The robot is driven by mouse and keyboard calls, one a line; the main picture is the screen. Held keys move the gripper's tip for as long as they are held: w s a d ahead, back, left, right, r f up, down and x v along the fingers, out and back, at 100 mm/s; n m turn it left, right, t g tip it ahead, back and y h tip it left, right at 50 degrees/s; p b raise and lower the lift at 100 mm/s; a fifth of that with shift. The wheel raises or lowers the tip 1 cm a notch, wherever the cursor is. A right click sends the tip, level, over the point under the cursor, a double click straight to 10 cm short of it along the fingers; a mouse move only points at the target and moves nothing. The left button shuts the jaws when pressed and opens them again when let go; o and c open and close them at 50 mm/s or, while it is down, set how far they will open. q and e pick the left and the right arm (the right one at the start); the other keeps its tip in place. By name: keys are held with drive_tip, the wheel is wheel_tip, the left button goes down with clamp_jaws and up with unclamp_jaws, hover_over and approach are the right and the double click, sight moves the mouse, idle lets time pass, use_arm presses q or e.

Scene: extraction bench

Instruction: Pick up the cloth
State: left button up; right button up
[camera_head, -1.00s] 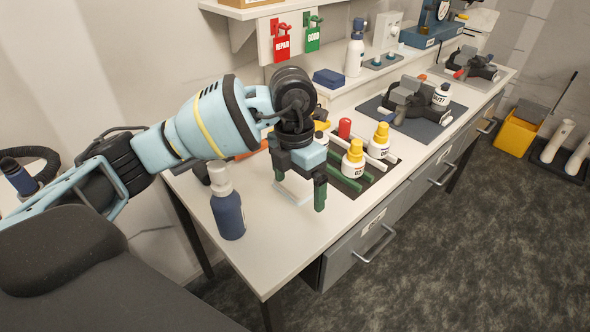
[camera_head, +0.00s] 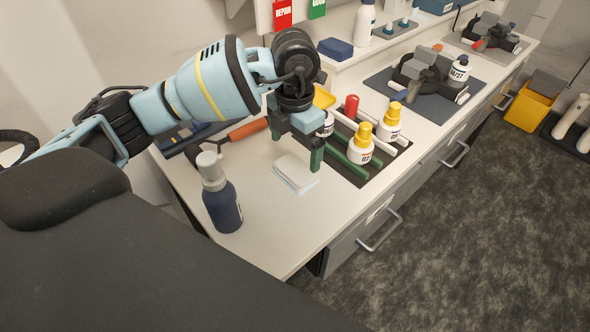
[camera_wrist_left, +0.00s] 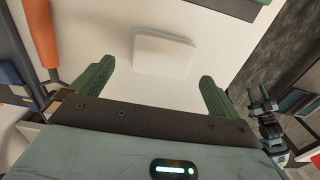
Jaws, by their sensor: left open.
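The cloth (camera_head: 295,173) is a small folded white pad lying flat on the bench top, right of the blue spray bottle. It also shows in the left wrist view (camera_wrist_left: 163,55), ahead of and between the two green fingers. My left gripper (camera_head: 296,158) is above the bench just behind the cloth in the head view. It is open and empty, fingers apart, and not closed on the cloth.
A dark blue spray bottle (camera_head: 222,205) stands left of the cloth near the bench edge. Yellow-capped bottles (camera_head: 361,146) stand on a dark mat to the right. An orange-handled tool (camera_head: 248,130) lies behind. Bare bench (camera_head: 285,225) lies in front of the cloth.

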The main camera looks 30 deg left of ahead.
sight(295, 167)
use_arm(q)
drive_tip(key=shift+f, duration=0.35)
drive_tip(key=shift+s+d+f, duration=0.1)
drive_tip(key=shift+f, duration=2.1)
use_arm(e)
drive_tip(key=shift+w+a+r, duration=0.1)
drive_tip(key=shift+w+r, duration=0.3)
drive_tip(key=shift+w, duration=0.1)
use_arm(q)
drive_tip(key=c, duration=0.7)
drive_tip(key=shift+r, duration=0.15)
